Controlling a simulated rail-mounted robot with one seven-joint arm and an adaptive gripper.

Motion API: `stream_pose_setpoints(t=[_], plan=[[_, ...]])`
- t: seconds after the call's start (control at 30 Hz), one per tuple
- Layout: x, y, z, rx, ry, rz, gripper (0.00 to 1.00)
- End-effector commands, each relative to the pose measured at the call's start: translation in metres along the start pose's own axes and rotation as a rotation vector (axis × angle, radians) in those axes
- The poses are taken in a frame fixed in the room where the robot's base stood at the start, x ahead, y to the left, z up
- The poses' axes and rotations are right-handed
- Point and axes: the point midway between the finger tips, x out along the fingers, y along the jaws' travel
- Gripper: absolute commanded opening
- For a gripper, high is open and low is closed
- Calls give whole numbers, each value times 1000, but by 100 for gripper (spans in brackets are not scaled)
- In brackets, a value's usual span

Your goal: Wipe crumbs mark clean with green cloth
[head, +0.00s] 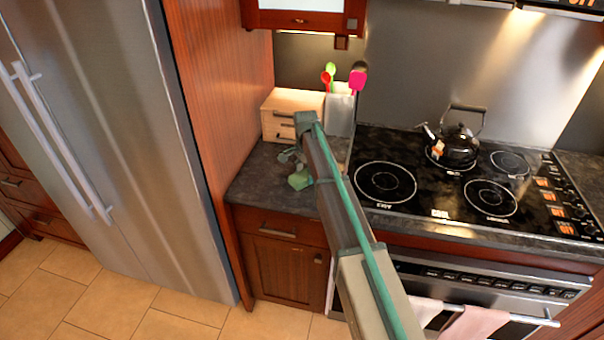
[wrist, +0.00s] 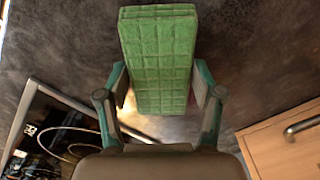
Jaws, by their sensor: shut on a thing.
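My gripper (wrist: 160,84) is shut on the green cloth (wrist: 158,45), a folded, quilted pad between its two fingers in the wrist view. In the head view the cloth (head: 300,180) is a small green patch low over the dark counter, left of the stove. My gripper (head: 291,157) there is partly hidden behind my arm. I cannot tell whether the cloth touches the counter. I cannot make out a crumbs mark in either view. A pale, bright patch shows behind the cloth between the fingers in the wrist view; I cannot tell what it is.
A wooden drawer box (head: 290,108) and a white utensil holder (head: 341,112) stand at the back of the counter (head: 262,184). The black stove (head: 425,190) with a kettle (head: 453,146) is at the right. A tall fridge (head: 95,120) and wood panel bound the left.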

Motion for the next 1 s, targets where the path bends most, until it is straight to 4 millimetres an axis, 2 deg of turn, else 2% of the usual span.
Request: stream_pose_setpoints(t=[0.47, 1.0], plan=[[1, 17, -14, 0, 0, 0, 22], [-1, -2, 2, -1, 0, -1, 22]])
